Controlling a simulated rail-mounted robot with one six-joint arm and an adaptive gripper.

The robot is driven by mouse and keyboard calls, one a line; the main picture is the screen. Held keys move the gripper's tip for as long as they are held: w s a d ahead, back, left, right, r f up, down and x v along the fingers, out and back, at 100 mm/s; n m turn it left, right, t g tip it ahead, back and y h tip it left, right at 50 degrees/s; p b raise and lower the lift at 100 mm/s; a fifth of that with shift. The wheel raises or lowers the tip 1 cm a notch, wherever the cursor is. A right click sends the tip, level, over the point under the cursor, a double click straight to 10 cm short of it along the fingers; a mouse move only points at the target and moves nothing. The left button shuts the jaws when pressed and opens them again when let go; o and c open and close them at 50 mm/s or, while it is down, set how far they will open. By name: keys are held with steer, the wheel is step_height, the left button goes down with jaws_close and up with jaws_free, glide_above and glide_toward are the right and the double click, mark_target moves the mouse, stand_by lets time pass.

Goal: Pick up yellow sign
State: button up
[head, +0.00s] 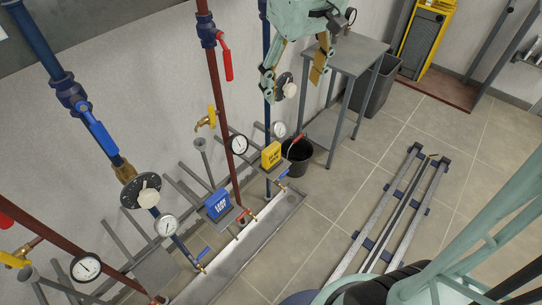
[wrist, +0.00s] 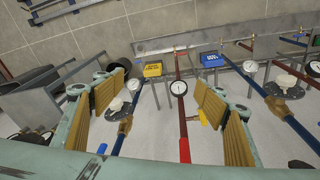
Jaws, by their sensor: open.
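The yellow sign (head: 271,155) is a small block with dark lettering, resting on a grey bracket by the pipework in the head view. It also shows in the wrist view (wrist: 153,69), beyond the fingers and between them. My gripper (head: 294,82) is open and empty, above the sign and slightly to its right in the head picture, clearly apart from it. In the wrist view my gripper (wrist: 163,88) shows two spread fingers with yellow-brown pads. The sign's underside is hidden.
A blue sign (head: 217,203) stands on a neighbouring bracket. Vertical red pipes (head: 217,110) and blue pipes, gauges (head: 238,144) and valve handles crowd the wall. A black bucket (head: 298,152) and a grey table (head: 354,55) stand right of the sign. A floor rail (head: 395,210) lies farther right.

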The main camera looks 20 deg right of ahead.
steer(key=w+f+n+g+p, duration=0.1)
steer(key=w+f+n+p, duration=0.1)
steer(key=w+f, duration=1)
steer(key=n+g+p, duration=0.1)
steer(key=p, duration=0.1)
glide_above(271, 147)
step_height(271, 147, down, 19)
steer(key=shift+s, duration=0.15)
steer(key=shift+b, duration=0.3)
steer(key=shift+f+b, duration=0.6)
steer(key=shift+f, duration=3.65)
steer(key=shift+f, duration=0.15)
steer(key=shift+f+b, duration=0.6)
steer(key=shift+f, duration=1.85)
steer(key=shift+c, duration=0.7)
